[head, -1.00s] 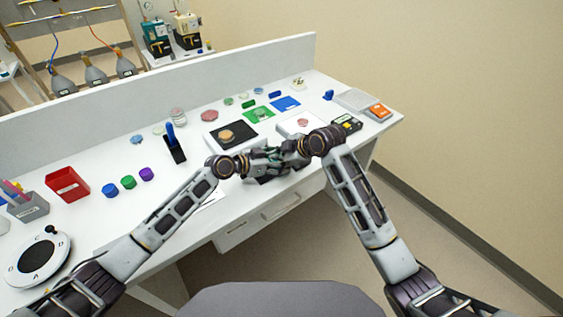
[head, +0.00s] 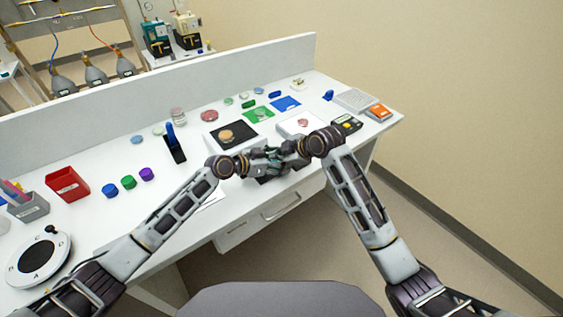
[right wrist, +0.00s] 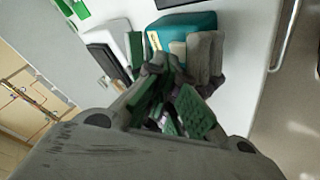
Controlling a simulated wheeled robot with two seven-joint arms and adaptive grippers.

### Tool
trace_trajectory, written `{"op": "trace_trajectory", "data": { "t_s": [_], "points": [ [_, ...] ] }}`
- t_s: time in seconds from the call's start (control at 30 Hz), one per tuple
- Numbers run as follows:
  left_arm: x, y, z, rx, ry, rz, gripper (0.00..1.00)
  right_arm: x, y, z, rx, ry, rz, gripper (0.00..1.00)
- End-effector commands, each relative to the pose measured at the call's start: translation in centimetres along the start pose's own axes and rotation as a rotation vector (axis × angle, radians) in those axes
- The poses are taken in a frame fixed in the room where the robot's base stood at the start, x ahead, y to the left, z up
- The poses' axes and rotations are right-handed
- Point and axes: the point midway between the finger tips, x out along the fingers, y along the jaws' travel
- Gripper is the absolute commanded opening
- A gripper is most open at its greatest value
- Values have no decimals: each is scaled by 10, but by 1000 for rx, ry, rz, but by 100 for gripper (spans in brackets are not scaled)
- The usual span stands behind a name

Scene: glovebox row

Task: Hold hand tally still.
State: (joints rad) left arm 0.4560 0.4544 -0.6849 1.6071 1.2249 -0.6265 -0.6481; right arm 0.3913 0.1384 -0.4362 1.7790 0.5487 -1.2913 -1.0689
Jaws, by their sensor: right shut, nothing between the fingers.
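My left gripper (head: 255,161) and right gripper (head: 287,154) meet fingertip to fingertip over the front edge of the white bench (head: 95,225). In the right wrist view my right gripper (right wrist: 165,75) is shut and empty, its green-padded fingers together. Just beyond its tips is a teal block (right wrist: 182,30) with a pale yellow label, flanked by grey parts; it may be the hand tally, but I cannot be sure. The fingers overlap in the head view, so whether the left gripper is closed on it is hidden.
A black pad with an orange disc (head: 227,135) lies behind the grippers. A blue-and-black stand (head: 174,143), coloured caps (head: 128,182) and a red bin (head: 68,184) are to the left. A black device (head: 347,123) and an orange device (head: 378,112) are at right.

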Motion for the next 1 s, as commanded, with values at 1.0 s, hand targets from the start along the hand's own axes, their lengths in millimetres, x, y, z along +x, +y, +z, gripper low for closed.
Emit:
{"op": "trace_trajectory", "data": {
  "t_s": [1.0],
  "points": [
    [-1, -1, -3, -5, 6, -2, 44, 11, -13, 10, 4, -12, -22, 0]
  ]
}}
